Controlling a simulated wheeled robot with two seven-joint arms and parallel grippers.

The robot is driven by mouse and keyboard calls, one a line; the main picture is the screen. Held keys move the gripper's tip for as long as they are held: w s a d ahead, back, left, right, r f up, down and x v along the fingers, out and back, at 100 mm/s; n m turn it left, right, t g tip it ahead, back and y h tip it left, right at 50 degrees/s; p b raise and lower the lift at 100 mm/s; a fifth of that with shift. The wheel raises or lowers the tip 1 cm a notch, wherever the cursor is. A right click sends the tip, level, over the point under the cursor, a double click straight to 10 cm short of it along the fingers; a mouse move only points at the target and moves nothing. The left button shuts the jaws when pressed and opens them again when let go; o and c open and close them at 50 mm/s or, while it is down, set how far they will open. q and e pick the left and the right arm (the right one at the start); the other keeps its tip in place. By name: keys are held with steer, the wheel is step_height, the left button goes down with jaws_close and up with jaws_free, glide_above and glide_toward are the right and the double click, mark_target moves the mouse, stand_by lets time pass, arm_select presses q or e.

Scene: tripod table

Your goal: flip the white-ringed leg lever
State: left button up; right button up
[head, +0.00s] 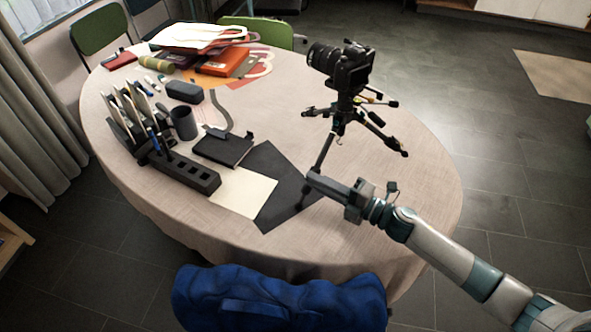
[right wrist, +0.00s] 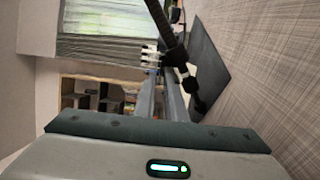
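A black camera (head: 349,68) sits on a small black tripod (head: 343,112) on the table. One tripod leg slants down toward me (head: 324,150); in the right wrist view a dark leg (right wrist: 164,24) crosses the top. A pale band (right wrist: 183,72) sits on that leg beside dark clamp parts; I cannot tell for sure that it is the white-ringed lever. My left gripper is out of view.
A dark mat (head: 275,200) lies under the near leg. A black organizer (head: 185,170), a dark cup (head: 184,124) and a black tablet-like box (head: 223,149) stand to the left. Bags and boxes (head: 205,45) lie at the back. A blue bag (head: 280,300) is at the front edge.

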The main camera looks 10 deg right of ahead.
steer(key=x, duration=0.5)
steer(key=shift+w+a, duration=0.15)
steer(key=shift+w, duration=0.1)
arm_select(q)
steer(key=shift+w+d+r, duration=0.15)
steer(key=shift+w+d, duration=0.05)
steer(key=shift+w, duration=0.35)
arm_select(e)
steer(key=shift+w+a, duration=0.45)
steer(key=shift+a, duration=0.1)
jaws_close()
